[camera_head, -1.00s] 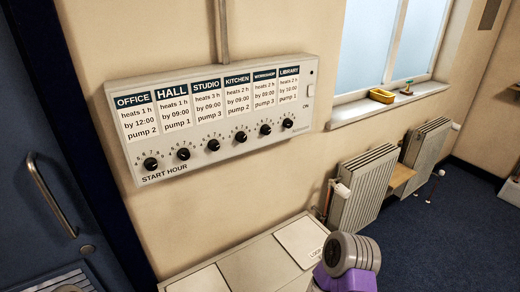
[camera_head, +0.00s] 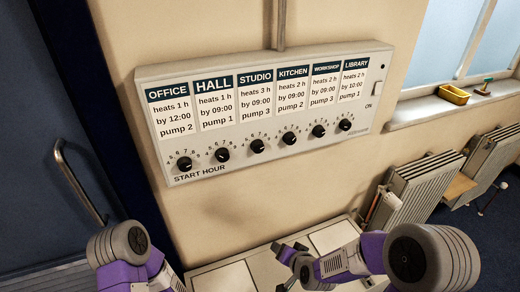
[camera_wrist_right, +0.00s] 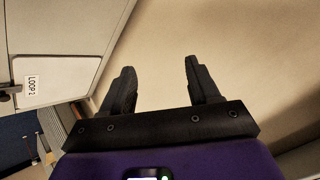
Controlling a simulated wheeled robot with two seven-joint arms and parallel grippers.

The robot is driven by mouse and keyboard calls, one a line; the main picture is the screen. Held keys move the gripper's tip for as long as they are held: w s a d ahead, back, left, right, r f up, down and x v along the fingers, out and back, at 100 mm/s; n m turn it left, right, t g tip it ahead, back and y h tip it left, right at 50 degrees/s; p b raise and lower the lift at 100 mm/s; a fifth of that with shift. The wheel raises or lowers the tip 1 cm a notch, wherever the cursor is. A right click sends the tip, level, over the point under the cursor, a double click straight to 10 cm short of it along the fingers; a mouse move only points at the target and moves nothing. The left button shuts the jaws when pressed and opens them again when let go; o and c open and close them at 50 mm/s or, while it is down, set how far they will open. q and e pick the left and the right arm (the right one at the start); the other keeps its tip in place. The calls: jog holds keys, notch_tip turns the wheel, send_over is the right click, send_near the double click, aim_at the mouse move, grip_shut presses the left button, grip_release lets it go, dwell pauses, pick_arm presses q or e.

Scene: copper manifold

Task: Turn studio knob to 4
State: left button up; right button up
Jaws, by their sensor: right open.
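The studio knob (camera_head: 257,146) is the small black dial under the STUDIO label (camera_head: 256,96) on the white control panel, third from the left. Its pointer is too small to read for certain. The label says heats 3 h, by 09:00, pump 3. My right gripper (camera_wrist_right: 160,75) is open and empty in the right wrist view, facing the bare wall. In the head view the right gripper is low, below the panel and apart from every knob. My left arm shows at the bottom left, but its gripper is out of view.
Other knobs sit close on both sides, such as the hall knob (camera_head: 222,154) and the kitchen knob (camera_head: 290,138). White cabinet lids (camera_head: 222,281) lie below the panel. A radiator (camera_head: 418,188) is at right, a blue door (camera_head: 60,120) at left.

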jog(key=w+a+r+m+t+y, duration=0.1)
jog(key=w+a+r+t, duration=0.1)
jog(key=r, duration=0.6)
jog(key=w+a+r+t, duration=0.1)
jog(key=w+r+t, duration=0.1)
jog(key=r, duration=0.6)
jog(key=m+t+y+p, duration=0.1)
jog(key=m+t+y, duration=0.1)
jog(key=t, duration=0.2)
send_near(258, 151)
jog(key=w, duration=0.1)
jog(key=x, duration=0.7)
jog(key=shift+w+a+r, duration=0.15)
jog(key=shift+a, duration=0.15)
jog(key=shift+c, duration=0.2)
jog(key=c, duration=1)
